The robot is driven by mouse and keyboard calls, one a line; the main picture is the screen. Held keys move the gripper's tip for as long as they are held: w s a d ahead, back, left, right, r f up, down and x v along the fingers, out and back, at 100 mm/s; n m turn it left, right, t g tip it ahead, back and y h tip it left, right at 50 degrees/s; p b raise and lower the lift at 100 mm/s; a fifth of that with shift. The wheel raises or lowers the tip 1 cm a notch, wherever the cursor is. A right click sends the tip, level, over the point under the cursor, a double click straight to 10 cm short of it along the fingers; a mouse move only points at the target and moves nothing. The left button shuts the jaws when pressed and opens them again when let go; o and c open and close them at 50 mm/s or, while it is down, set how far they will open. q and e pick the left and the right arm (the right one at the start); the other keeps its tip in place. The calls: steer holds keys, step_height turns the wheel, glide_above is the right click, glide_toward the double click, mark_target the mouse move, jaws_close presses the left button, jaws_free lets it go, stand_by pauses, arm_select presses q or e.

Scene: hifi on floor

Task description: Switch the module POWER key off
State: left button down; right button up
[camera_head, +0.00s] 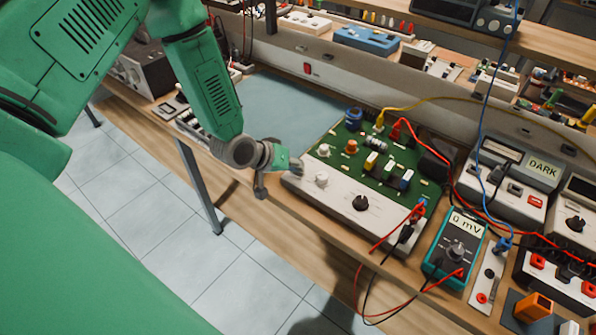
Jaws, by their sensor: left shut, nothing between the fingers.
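The module is a green circuit board (378,155) with a pale front panel (340,205), standing on the wooden bench. The panel carries a black knob (360,203) and a white knob (322,179). I cannot make out a label for the POWER key; the panel's left end is partly covered by my gripper. My left gripper (293,166) is shut and empty at the left end of the module, close to or touching the panel; I cannot tell which. My right gripper is not in view.
A teal meter (455,250) reading "0 mV" stands right of the module, with red and black leads hanging off the bench front. A grey instrument (510,180) shows "DARK". A blue-grey mat (290,108) lies clear behind my gripper. Yellow, red and blue cables cross the right side.

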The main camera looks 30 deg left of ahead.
arm_select(q)
steer(key=shift+r, duration=0.1)
steer(key=shift+d+r+p, duration=0.1)
steer(key=shift+r+p, duration=0.25)
steer(key=shift+p, duration=0.05)
step_height(320, 180, up, 6)
steer(key=p, duration=0.5)
stand_by(0.4)
